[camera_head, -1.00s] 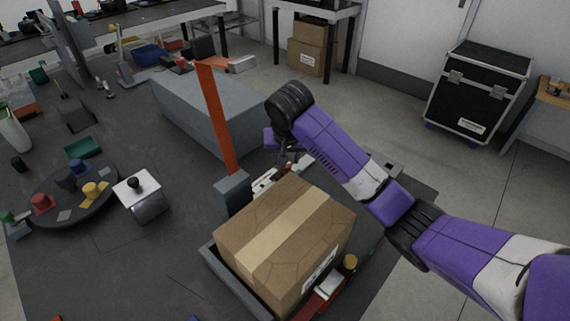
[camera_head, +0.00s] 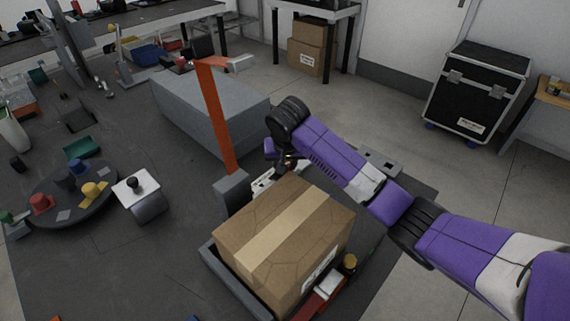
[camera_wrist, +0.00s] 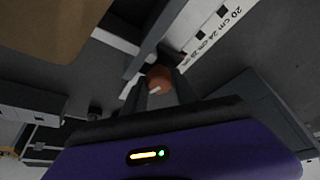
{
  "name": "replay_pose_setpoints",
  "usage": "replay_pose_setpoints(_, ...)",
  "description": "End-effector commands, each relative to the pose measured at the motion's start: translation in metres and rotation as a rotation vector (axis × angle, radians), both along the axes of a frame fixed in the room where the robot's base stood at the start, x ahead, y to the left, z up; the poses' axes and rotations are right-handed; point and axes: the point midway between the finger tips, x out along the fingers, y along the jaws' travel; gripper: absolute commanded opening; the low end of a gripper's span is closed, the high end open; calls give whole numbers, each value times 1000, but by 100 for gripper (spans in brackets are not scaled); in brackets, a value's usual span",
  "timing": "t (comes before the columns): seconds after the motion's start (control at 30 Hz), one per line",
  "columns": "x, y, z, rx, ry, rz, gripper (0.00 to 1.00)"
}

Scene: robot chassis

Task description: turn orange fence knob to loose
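The orange fence knob (camera_wrist: 159,77) shows in the wrist view as a small round orange knob with a pale mark on its lower left. It sits beside a fence rail at the edge of a printed scale (camera_wrist: 214,33). My gripper (camera_wrist: 160,92) is right at the knob, with dark finger shapes on both sides of it. I cannot tell whether the fingers touch it. In the head view my gripper (camera_head: 284,163) points down behind the cardboard box, and its fingertips and the knob are hidden or too small to make out.
A large cardboard box (camera_head: 273,240) stands close in front of my gripper. An orange upright post (camera_head: 219,118) rises to its left, with a long grey block (camera_head: 185,105) behind. A round dark tray (camera_head: 100,203) with colored pieces lies at far left.

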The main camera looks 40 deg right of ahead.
Motion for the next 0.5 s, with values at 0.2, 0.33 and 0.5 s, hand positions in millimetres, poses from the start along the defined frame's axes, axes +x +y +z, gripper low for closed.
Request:
replay_pose_setpoints(0.2, 5, 4, 9, 9, -11, 30, 0)
replay_pose_setpoints(0.33, 9, 5, 15, 11, -22, 69, 0)
replay_pose_setpoints(0.5, 5, 4, 12, 5, -14, 130, 0)
